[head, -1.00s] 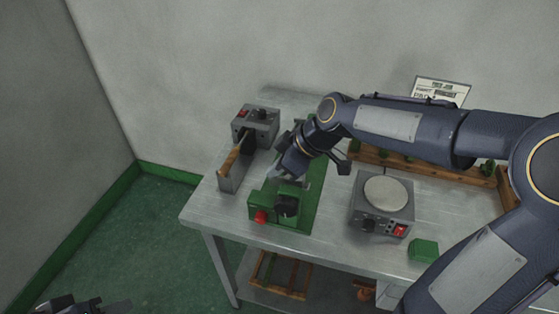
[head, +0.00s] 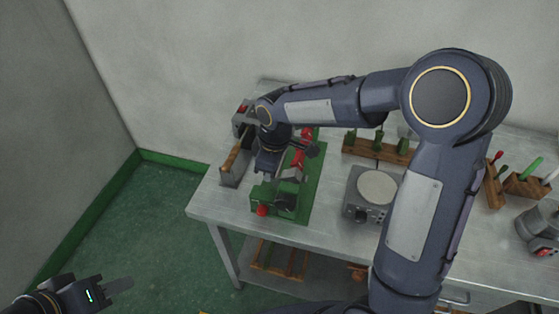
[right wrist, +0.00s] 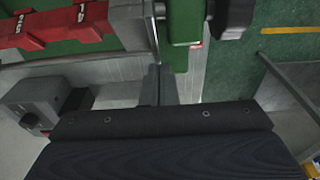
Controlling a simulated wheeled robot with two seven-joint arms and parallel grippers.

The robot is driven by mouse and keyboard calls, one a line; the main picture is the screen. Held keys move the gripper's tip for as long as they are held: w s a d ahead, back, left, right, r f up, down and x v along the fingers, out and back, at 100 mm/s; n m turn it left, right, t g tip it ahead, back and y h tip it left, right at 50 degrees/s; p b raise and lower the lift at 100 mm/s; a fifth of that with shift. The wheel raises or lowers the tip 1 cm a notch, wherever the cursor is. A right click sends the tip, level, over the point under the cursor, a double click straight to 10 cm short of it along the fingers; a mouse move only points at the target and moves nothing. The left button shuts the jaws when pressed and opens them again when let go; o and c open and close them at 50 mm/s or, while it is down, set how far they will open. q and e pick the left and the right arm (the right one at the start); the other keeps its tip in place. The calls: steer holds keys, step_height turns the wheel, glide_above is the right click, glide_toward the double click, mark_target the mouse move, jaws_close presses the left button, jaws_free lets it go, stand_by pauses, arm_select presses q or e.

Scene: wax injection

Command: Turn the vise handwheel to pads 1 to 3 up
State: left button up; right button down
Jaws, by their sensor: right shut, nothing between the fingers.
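The green vise (head: 275,197) stands on a green base plate (head: 310,205) near the table's left front. A red knob (head: 262,211) is at its front, and a dark round part (head: 287,201), perhaps the handwheel, is beside it. In the right wrist view, the green vise body (right wrist: 183,20) and a dark knob (right wrist: 232,12) show at the top. Red blocks with pale markings (right wrist: 88,18) lie at upper left; I cannot read them. My right gripper (right wrist: 167,85) is shut and empty, just behind the vise. My left gripper (head: 118,286) is far off at lower left; its finger gap is unclear.
A grey machine with a wooden handle (head: 231,158) stands left of the vise. A grey hot plate (head: 377,188) stands to the right. Wooden racks hold tools (head: 376,148) at the back and right. My right arm crosses above the table.

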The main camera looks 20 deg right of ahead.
steer(key=shift+w+a+f+g+h, duration=0.1)
steer(key=shift+a+f+g+h, duration=0.05)
steer(key=shift+f+g+h, duration=0.55)
steer(key=shift+f, duration=0.8)
steer(key=shift+f+b, duration=0.3)
steer(key=shift+b, duration=0.25)
stand_by(0.4)
steer(key=shift+r, duration=0.1)
